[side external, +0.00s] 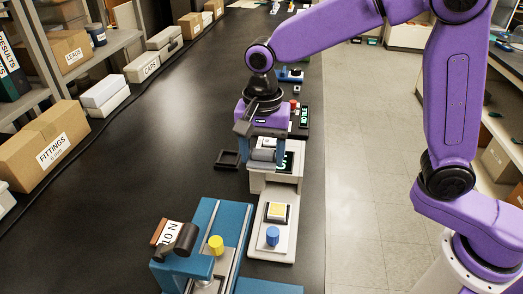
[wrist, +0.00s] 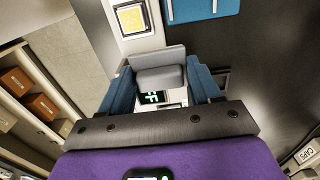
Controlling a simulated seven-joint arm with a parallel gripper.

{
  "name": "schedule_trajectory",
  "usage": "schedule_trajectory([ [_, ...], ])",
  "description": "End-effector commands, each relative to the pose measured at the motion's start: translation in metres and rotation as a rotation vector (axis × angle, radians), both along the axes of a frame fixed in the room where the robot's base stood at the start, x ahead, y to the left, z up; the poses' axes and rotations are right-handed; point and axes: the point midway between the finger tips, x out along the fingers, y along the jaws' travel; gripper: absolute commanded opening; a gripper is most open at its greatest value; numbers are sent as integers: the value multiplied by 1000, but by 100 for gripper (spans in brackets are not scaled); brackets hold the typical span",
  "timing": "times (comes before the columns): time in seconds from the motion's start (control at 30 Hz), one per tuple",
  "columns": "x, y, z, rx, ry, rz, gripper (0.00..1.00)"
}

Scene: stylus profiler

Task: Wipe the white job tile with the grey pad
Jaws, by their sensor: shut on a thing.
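My gripper (side external: 264,160) is shut on the grey pad (side external: 262,155), holding it over the white instrument. In the wrist view the grey pad (wrist: 160,72) spans between the two blue fingers. A square tile (side external: 277,211) sits in a dark frame on the pale stage, nearer the camera than the pad. Its face looks yellow with a pale border. The tile also shows at the top of the wrist view (wrist: 131,18), apart from the pad. I cannot tell whether it is clean.
A blue knob (side external: 272,236) stands on the stage's near end. A blue fixture (side external: 205,240) with a yellow knob (side external: 215,245) is at the front left. A dark empty frame (side external: 228,159) lies left of the instrument. A green-lit screen (side external: 287,160) is beside the pad.

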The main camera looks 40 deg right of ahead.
Motion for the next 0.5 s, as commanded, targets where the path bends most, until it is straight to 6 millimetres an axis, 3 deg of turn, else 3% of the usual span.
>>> schedule_trajectory([
  [0.03,0,0,0,0,0,0,20],
  [0.07,0,0,0,0,0,0,11],
  [0.1,0,0,0,0,0,0,8],
  [0.27,-10,2,-7,-1,1,2,8],
  [0.5,-44,3,-30,-1,1,4,8],
])
